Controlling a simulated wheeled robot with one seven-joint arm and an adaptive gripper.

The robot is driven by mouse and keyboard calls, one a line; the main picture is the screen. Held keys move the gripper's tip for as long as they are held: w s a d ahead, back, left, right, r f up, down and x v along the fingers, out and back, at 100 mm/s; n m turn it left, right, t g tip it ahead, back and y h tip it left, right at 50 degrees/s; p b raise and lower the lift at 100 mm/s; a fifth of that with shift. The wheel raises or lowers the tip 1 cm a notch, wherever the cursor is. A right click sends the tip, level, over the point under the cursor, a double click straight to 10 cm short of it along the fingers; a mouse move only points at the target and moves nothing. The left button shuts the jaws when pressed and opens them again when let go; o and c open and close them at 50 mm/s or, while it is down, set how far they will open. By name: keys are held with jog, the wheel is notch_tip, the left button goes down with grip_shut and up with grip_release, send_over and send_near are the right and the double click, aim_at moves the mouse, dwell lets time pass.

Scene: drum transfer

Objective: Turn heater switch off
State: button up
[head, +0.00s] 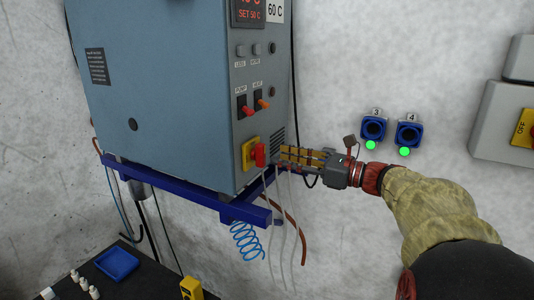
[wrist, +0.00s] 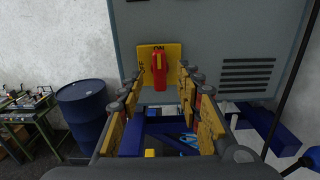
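The grey-blue heater cabinet (head: 160,90) hangs on the wall on a blue frame. Low on its front is a rotary switch with a red handle (head: 260,154) on a yellow plate (head: 248,150). In the wrist view the red handle (wrist: 160,72) stands upright, pointing to the letters ON at the top of the yellow plate (wrist: 145,52). My gripper (head: 282,156) is just right of the handle in the head view. In the wrist view my gripper (wrist: 162,82) is open, with its yellow-padded fingers on either side of and below the handle. I cannot tell whether they touch it.
Two small orange-lever switches (head: 243,109) (head: 262,103) sit above the rotary switch. Blue sockets (head: 374,128) (head: 408,134) with green lights are on the wall to the right. Hoses (head: 280,225) hang below the cabinet. A blue drum (wrist: 83,105) stands at the left in the wrist view.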

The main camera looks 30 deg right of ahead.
aim_at(265, 153)
jog(key=x, duration=0.5)
jog(key=shift+w+a+p, duration=0.2)
jog(key=shift+w+p, duration=0.1)
jog(key=shift+p, duration=0.05)
jog(key=shift+c, duration=1.3)
grip_shut()
